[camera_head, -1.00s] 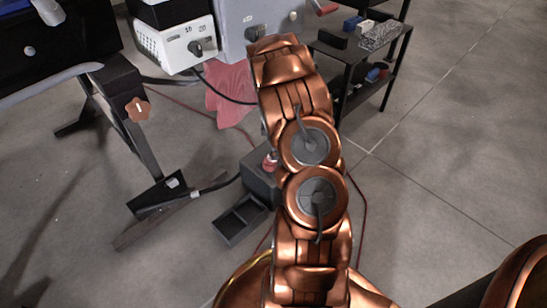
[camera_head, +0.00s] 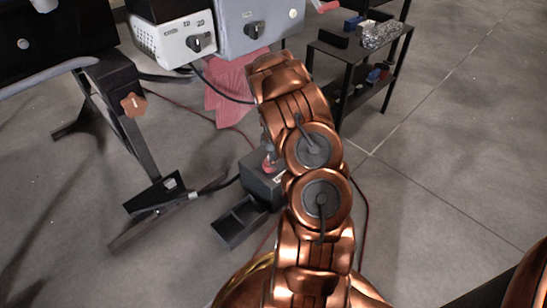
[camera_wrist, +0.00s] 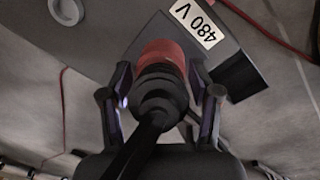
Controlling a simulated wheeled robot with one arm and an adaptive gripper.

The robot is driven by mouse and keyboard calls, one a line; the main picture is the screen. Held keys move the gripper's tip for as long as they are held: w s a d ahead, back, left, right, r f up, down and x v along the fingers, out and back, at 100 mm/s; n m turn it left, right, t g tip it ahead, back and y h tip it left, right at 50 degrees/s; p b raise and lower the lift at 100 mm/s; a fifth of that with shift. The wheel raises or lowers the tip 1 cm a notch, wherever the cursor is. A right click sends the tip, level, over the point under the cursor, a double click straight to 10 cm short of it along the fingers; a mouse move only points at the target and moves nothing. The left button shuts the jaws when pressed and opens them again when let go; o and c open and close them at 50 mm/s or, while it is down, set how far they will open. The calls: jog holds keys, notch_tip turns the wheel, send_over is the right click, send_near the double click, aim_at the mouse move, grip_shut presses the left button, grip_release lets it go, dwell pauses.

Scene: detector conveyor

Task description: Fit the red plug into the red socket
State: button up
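The red plug (camera_wrist: 163,55) is in the middle of the wrist view, its red part away from me and its ribbed black back and cable toward me. It stands at the grey box marked 480 V (camera_wrist: 165,23). My gripper (camera_wrist: 160,75) has one finger on each side of the plug, close to its red part; I cannot tell if both fingers touch it. In the head view a small red part (camera_head: 269,165) shows on top of the dark box (camera_head: 262,186), beside my arm, which hides my gripper. I cannot make out the red socket separately.
A small open black tray (camera_head: 240,220) lies on the floor beside the box. A black stand (camera_head: 135,125) is at left. White and grey units with knobs (camera_head: 186,40) and a black shelf (camera_head: 350,62) are behind. Red cables cross the floor.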

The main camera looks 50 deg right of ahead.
grip_shut()
dwell(0.3)
notch_tip(320, 180, up, 4)
jog(key=shift+f+p, duration=0.2)
jog(key=shift+p, duration=0.85)
jog(key=shift+s+a+r, duration=0.1)
jog(key=shift+s+r, duration=0.05)
jog(key=shift+s, duration=0.05)
jog(key=s+a+r+p, duration=0.1)
jog(key=s+a+p, duration=0.3)
jog(key=s, duration=1)
jog(key=shift+s+a, duration=0.3)
jog(key=shift+a, duration=0.4)
